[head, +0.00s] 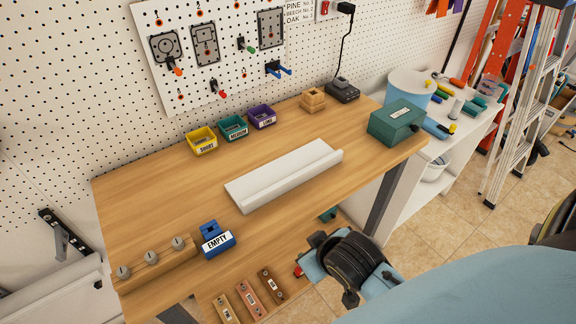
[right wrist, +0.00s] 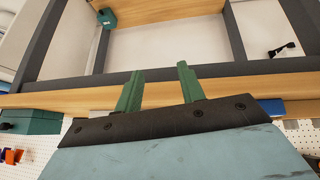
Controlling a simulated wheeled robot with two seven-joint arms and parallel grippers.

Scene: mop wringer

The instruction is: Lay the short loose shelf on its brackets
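A white board with a raised long edge (head: 285,172), probably the short loose shelf, lies flat and diagonally across the middle of the workbench. A dark bracket-like piece (head: 62,235) is on the wall at the left, partly lit. Whether it is one of the shelf's brackets I cannot tell. My right gripper (right wrist: 158,80) is open and empty in the right wrist view, its two green fingers apart near the wooden bench edge. In the head view only my right wrist shows, in front of the bench. My left gripper is not in view.
The workbench (head: 150,185) holds yellow (head: 201,140), teal (head: 233,127) and purple (head: 262,116) bins, a blue EMPTY bin (head: 217,239), and a green case (head: 396,122). A stepladder (head: 527,110) stands right. Bare benchtop surrounds the board.

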